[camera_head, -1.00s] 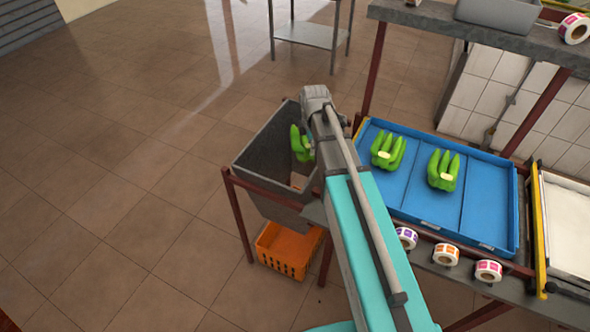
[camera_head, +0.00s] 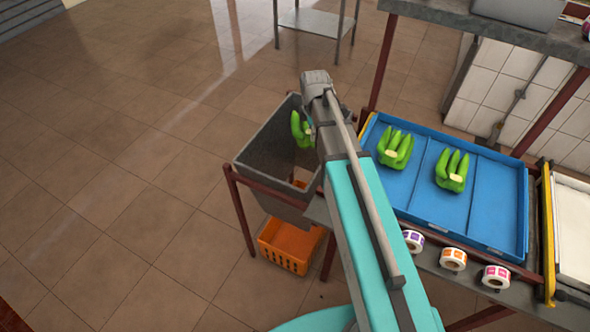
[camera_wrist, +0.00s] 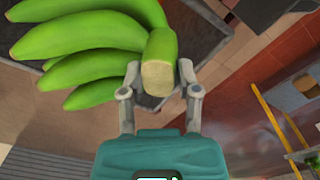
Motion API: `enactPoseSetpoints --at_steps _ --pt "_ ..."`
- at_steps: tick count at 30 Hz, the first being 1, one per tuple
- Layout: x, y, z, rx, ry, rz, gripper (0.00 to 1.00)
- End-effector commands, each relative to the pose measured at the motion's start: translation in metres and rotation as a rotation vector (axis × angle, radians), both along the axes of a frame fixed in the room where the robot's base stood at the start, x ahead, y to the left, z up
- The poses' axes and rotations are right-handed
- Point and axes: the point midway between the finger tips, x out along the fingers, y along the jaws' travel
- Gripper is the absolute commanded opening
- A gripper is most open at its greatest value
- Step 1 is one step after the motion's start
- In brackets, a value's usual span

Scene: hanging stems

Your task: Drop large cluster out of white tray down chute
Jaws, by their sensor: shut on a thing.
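A large green banana cluster (camera_wrist: 95,40) fills the upper left of the wrist view, its pale cut crown between the two fingers of my gripper (camera_wrist: 160,82). My gripper is shut on the crown. In the head view the same cluster (camera_head: 300,130) hangs over the mouth of the grey chute (camera_head: 262,160), near its right side. My gripper itself is mostly hidden behind my arm there. The white tray (camera_head: 573,235) shows only in part at the right edge, and the part in view is empty.
A blue tray (camera_head: 432,200) right of my arm holds two green clusters (camera_head: 396,150) (camera_head: 452,170). Label rolls (camera_head: 453,259) sit along its front. An orange crate (camera_head: 290,246) stands under the chute. A grey shelf (camera_head: 480,29) runs above the back. Open tiled floor lies left.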

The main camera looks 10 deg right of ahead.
Motion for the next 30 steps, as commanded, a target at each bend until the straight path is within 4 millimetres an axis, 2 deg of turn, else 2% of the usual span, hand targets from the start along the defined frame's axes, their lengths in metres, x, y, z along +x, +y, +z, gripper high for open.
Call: enactPoseSetpoints --at_steps 11,24,30 --pt "0.01 -0.009 -0.001 0.0 -0.001 0.017 0.0" --pt "0.062 -0.023 -0.007 0.0 -0.001 0.197 0.0" --pt "0.077 -0.028 -0.008 0.0 0.0 0.26 0.0"
